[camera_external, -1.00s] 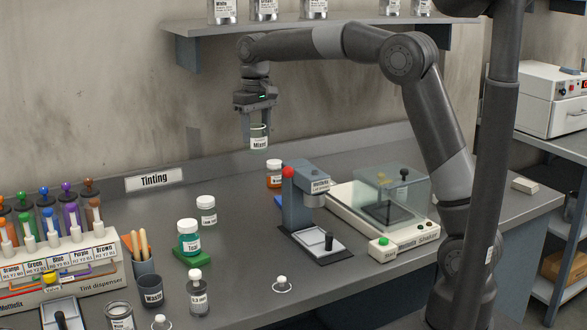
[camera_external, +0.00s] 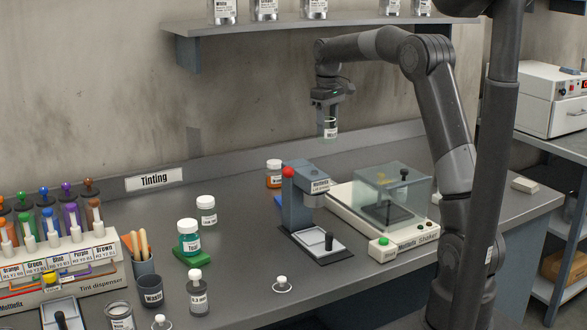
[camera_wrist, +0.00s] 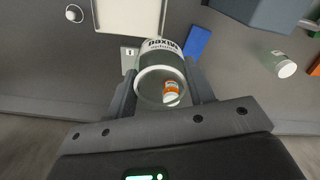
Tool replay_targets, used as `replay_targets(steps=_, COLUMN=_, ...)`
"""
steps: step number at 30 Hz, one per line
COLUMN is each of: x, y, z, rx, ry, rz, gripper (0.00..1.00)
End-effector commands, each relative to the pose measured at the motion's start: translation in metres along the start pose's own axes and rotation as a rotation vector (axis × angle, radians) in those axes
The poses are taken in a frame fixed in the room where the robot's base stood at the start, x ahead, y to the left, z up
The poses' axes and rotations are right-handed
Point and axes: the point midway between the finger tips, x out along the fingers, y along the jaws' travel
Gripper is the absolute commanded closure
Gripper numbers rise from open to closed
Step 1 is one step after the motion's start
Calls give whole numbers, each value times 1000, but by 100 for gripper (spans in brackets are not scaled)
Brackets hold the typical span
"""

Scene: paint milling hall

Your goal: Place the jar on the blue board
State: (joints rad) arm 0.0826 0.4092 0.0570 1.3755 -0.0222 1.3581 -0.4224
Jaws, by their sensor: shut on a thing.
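The jar is clear glass with a white label. In the external view the jar (camera_external: 330,129) hangs upright in my gripper (camera_external: 329,118), above the back of the bench. In the wrist view the jar (camera_wrist: 161,62) sits between the two fingers (camera_wrist: 162,92), which are shut on it; an orange patch shows through its glass. The blue board (camera_wrist: 196,43) lies on the bench in the wrist view, just beyond the jar and to its right, apart from it. In the external view only a sliver of the blue board (camera_external: 279,201) shows beside the grey press, which hides the rest.
An orange jar (camera_external: 274,174) stands behind the press. A teal jar (camera_external: 189,238) stands on a green board (camera_external: 193,256).

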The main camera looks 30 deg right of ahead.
Motion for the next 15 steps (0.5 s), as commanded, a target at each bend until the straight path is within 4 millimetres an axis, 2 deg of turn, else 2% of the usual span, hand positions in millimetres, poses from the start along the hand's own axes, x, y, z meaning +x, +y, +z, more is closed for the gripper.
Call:
replay_targets(steps=1, x=13, y=1, z=1, rx=2, ry=-4, rz=-1, gripper=74)
replay_targets(steps=7, x=57, y=0, z=1, rx=3, ry=-4, rz=-1, gripper=74)
replay_targets(steps=11, x=75, y=-1, z=-1, rx=2, ry=-1, rz=0, gripper=74)
replay_targets(steps=15, x=90, y=-14, z=-15, rx=-1, ry=-2, rz=0, gripper=74)
